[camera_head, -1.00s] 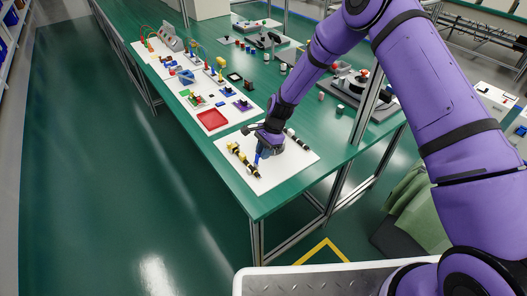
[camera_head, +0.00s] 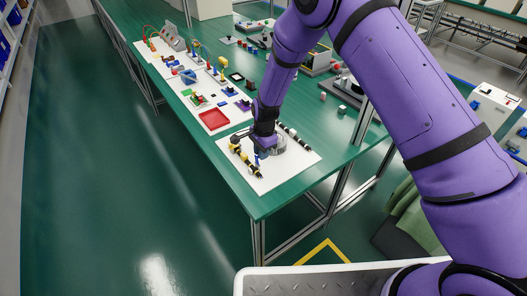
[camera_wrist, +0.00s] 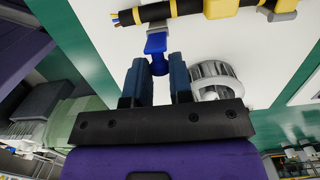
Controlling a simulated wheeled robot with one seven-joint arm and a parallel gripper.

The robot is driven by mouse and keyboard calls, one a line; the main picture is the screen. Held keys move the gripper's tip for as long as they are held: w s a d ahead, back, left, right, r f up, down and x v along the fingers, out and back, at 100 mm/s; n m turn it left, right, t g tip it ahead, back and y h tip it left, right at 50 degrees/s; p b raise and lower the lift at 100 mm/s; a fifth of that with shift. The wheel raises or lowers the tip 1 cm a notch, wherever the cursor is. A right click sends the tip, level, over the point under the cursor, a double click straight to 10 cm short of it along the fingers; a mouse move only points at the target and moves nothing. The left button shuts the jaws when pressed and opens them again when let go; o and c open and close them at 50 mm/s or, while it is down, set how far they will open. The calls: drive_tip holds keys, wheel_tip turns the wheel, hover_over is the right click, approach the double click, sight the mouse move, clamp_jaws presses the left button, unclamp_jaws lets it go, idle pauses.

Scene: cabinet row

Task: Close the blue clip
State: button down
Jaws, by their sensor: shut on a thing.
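The blue clip (camera_wrist: 157,43) is at the black cable (camera_wrist: 180,8) in the wrist view, below the cable's left part. Its lower lever end lies between the fingertips of my gripper (camera_wrist: 157,64). The jaws are shut on this part. Whether the clip is open or closed around the cable is unclear. In the head view my gripper (camera_head: 263,150) is low over the white board, and the blue clip is mostly hidden by it. Yellow clips (camera_wrist: 218,8) sit on the same cable.
The white board (camera_head: 292,172) lies at the green table's near end. A round metal ring (camera_wrist: 216,78) stands just right of my gripper. A second dark cable with light parts (camera_head: 296,138) lies on the board's right side. A red tray (camera_head: 214,118) lies beyond.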

sight(257, 162)
drive_tip(key=shift+s+a+r+t+h, duration=0.1)
drive_tip(key=shift+s+a+t+h, duration=0.2)
drive_tip(key=shift+a+t+h, duration=0.4)
drive_tip(key=shift+s+a+t+h, duration=0.3)
drive_tip(key=shift+t+h, duration=0.2)
drive_tip(key=shift+h, duration=0.4)
drive_tip(key=h, duration=0.1)
drive_tip(key=a+t+h, duration=0.1)
drive_tip(key=s+t+h, duration=0.1)
drive_tip(key=shift+s+a+f, duration=0.1)
drive_tip(key=shift+a+f, duration=0.15)
drive_tip(key=shift+a, duration=0.05)
drive_tip(key=t+h, duration=0.1)
drive_tip(key=a+f+t+h, duration=0.1)
drive_tip(key=h, duration=0.1)
drive_tip(key=s+h, duration=0.1)
drive_tip(key=shift+a+f+t, duration=0.2)
drive_tip(key=shift+a+t, duration=0.1)
drive_tip(key=shift+t, duration=0.1)
drive_tip(key=shift+s+a+f+t+h, duration=0.2)
drive_tip(key=shift+f+t+h, duration=0.25)
drive_tip(key=shift+h, duration=0.4)
drive_tip(key=shift+s+a+f+t+h, duration=0.15)
drive_tip(key=shift+f+t+h, duration=0.15)
drive_tip(key=shift+t+h, duration=0.4)
drive_tip(key=c, duration=1)
unclamp_jaws()
drive_tip(key=shift+w, duration=0.1)
drive_tip(key=v, duration=1)
drive_tip(key=shift+a, duration=0.4)
